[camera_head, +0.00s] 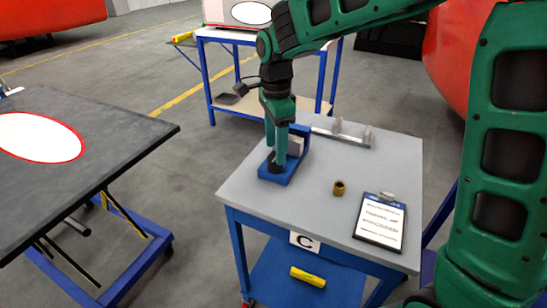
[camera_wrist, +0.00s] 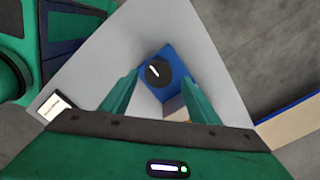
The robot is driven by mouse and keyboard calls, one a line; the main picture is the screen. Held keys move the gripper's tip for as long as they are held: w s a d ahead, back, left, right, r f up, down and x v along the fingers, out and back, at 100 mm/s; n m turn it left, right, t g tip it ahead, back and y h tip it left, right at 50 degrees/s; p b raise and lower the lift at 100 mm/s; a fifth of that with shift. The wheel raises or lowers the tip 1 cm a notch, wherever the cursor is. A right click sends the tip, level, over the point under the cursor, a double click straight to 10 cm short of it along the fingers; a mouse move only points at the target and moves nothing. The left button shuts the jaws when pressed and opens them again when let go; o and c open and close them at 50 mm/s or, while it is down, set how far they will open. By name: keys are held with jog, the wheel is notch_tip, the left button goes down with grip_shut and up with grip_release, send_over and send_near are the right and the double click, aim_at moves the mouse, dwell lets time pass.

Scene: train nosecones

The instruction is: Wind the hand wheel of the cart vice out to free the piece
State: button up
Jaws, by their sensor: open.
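The blue cart vice (camera_head: 303,132) stands on the grey top of the cart marked C. Its dark round hand wheel (camera_head: 274,168) is at the vice's near left end, partly hidden by my fingers. In the wrist view the hand wheel (camera_wrist: 157,72) has a white mark and lies between and beyond my fingertips. A pale grey piece (camera_head: 296,146) sits in the vice; its hold by the jaws is hidden. My gripper (camera_head: 277,160) points down over the wheel, its green fingers open on either side in the wrist view (camera_wrist: 158,80). I cannot tell whether they touch it.
On the cart top (camera_head: 345,165) are a brass bush (camera_head: 339,188), a clipboard (camera_head: 380,220) and a grey bracket or tray (camera_head: 342,130). A dark table (camera_head: 110,130) stands left, another blue-framed cart (camera_head: 205,75) behind. A yellow object (camera_head: 308,277) lies on the lower shelf.

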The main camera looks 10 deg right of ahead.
jog(key=shift+f, duration=2.2)
jog(key=shift+w+r, duration=0.1)
jog(key=c, duration=1.1)
